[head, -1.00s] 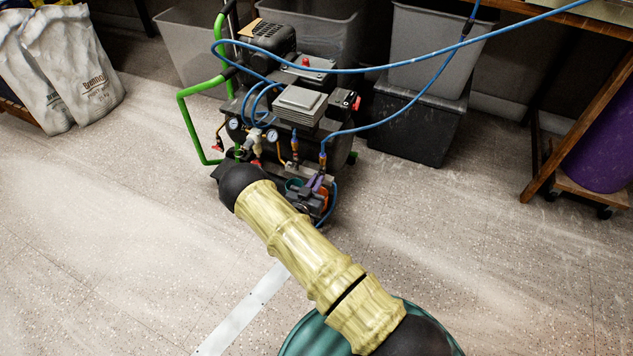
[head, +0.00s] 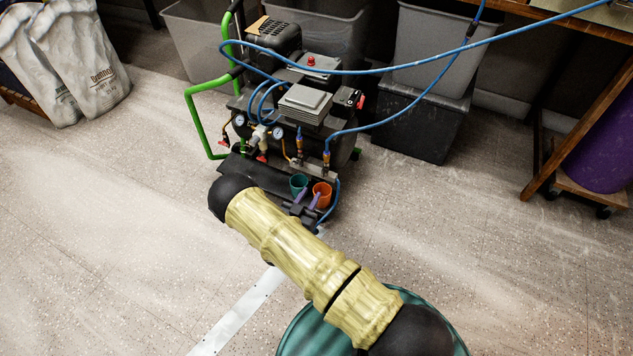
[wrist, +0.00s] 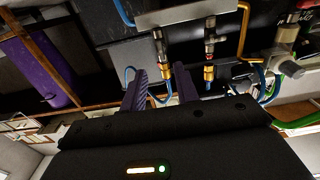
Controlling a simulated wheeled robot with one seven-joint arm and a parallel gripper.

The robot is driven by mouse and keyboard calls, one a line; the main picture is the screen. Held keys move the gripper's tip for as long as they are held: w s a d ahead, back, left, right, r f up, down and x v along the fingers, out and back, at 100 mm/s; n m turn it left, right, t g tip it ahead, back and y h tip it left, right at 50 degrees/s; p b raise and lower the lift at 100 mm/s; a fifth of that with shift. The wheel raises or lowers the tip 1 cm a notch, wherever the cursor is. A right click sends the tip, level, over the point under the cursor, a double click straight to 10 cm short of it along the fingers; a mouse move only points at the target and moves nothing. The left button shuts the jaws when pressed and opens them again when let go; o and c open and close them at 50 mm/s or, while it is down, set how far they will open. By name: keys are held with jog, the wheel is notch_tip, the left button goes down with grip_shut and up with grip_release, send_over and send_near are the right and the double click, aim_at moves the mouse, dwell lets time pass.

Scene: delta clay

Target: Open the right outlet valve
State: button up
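The right outlet valve (head: 326,160) is a small brass fitting with a blue hose, low on the compressor's front; it also shows in the wrist view (wrist: 158,45), upside down and on the left. The left outlet (head: 299,145) is beside it and also shows in the wrist view (wrist: 209,50). My gripper (head: 308,192) has purple fingers and is below and in front of the outlets. In the wrist view my gripper (wrist: 160,68) is open, with the right outlet seen between the fingers and no clear contact. The valve's handle position is too small to tell.
The compressor (head: 303,104) has a green handle (head: 190,115) and gauges. Blue hoses (head: 400,68) arc overhead to the right. Grey bins stand behind.

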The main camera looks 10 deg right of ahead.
jog(key=p+v, duration=0.3)
jog(key=v, duration=0.6)
jog(key=shift+s, duration=0.3)
jog(key=shift+a, duration=0.1)
jog(key=w+r+n+g+y+p, duration=0.1)
jog(key=w+r+g+y+p, duration=0.3)
jog(key=r, duration=0.6)
jog(key=w+r+g+y+p, duration=0.15)
jog(key=w+r+y, duration=0.3)
jog(key=r, duration=0.55)
jog(key=s+d+r+n+g+y+p, duration=0.1)
jog(key=s+d+r+n+g+p, duration=0.1)
jog(key=s+d+r, duration=0.4)
jog(key=s+d+r+n+g+p, duration=0.2)
jog(key=s+r, duration=0.7)
jog(key=s+d+r+n+g+y+p, duration=0.1)
jog(key=s+d+r+n+g+p, duration=0.1)
jog(key=s+d+r, duration=0.4)
notch_tip(320, 180, up, 40)
jog(key=s+a+p, duration=0.1)
jog(key=a+p, duration=0.1)
jog(key=p, duration=3.5)
jog(key=shift+a+p, duration=0.2)
jog(key=shift+p, duration=0.1)
